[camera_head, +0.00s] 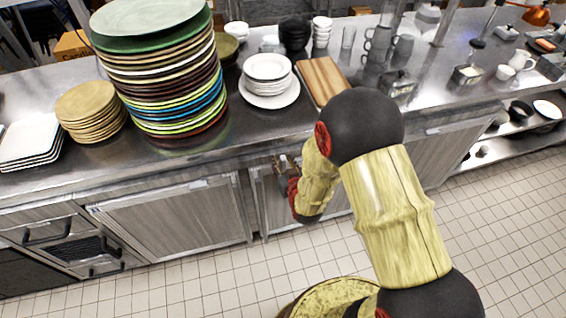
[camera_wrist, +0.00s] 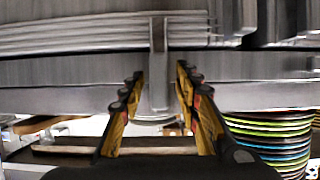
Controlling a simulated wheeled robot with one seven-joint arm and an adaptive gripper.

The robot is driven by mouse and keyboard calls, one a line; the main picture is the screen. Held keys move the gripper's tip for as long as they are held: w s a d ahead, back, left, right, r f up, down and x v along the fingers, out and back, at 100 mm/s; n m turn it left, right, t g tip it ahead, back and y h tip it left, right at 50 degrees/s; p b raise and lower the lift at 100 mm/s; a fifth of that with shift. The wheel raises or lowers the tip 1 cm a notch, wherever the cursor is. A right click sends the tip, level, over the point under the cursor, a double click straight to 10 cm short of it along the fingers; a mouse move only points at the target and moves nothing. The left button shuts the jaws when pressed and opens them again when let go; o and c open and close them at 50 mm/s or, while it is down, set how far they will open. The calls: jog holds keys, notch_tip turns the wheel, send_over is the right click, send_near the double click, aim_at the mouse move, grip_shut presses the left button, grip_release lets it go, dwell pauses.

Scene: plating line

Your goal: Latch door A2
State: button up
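No door labels are readable, so I cannot tell which door is A2. My gripper (camera_head: 284,165) is at the top of the middle cabinet door (camera_head: 272,212), just under the counter edge, and my arm hides part of that door. In the wrist view, which looks upside down, my gripper (camera_wrist: 160,78) is open. Its two fingers stand on either side of a vertical metal latch piece (camera_wrist: 159,65), with gaps showing on both sides. Whether the latch is engaged cannot be told.
A wide cabinet door (camera_head: 175,228) is at left and another door (camera_head: 437,160) at right, both looking closed. On the counter (camera_head: 235,150) stand a tall plate stack (camera_head: 170,80), white plates (camera_head: 268,80) and a wooden board (camera_head: 322,79). The tiled floor (camera_head: 215,285) in front is clear.

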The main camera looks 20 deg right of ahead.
dwell(0.3)
jog(key=v, duration=1.2)
